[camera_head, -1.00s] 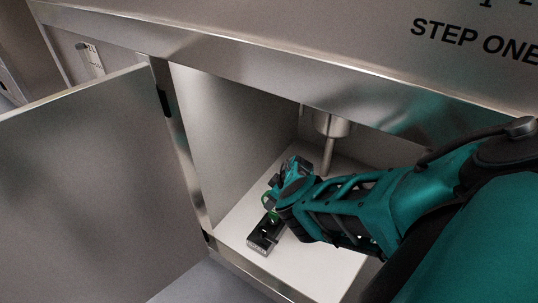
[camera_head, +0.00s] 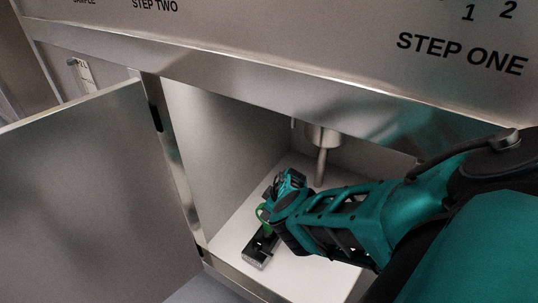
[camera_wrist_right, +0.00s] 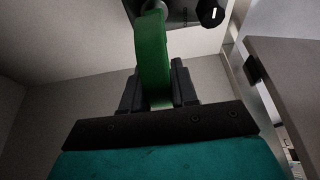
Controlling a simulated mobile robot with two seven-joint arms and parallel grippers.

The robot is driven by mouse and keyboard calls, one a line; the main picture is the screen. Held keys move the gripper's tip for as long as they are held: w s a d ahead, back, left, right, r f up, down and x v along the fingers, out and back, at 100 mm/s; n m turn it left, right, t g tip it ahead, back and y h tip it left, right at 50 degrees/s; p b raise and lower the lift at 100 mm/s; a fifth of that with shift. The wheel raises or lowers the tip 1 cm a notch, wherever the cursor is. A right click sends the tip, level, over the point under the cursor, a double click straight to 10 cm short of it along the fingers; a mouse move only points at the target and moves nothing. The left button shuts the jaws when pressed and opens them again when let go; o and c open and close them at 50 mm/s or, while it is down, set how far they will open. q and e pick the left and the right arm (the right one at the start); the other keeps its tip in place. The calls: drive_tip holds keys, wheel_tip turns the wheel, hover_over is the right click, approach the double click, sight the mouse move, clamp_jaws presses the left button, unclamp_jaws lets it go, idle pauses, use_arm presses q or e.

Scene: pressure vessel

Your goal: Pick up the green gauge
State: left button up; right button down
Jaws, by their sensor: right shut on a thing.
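The green gauge (camera_head: 262,216) is inside the open cabinet, mostly hidden by my right gripper (camera_head: 267,211) in the head view. In the right wrist view, a curved green part of the gauge (camera_wrist_right: 152,52) passes between the two dark fingers of the right gripper (camera_wrist_right: 157,88), which is shut on it. A small black and silver box (camera_head: 261,248) is right below the gauge in the head view. I cannot tell whether it is part of the gauge or touches the cabinet floor. My left gripper is not in view.
The cabinet door (camera_head: 85,195) stands open on the left. A metal fitting with a thin pipe (camera_head: 321,160) hangs from above, just behind my right arm. The cabinet's side wall (camera_head: 230,135) and top edge frame the opening. Bare white floor (camera_head: 232,232) shows beside the gripper.

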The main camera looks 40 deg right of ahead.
drive_tip(key=shift+w+r, duration=0.1)
idle(0.9)
drive_tip(key=shift+r, duration=0.15)
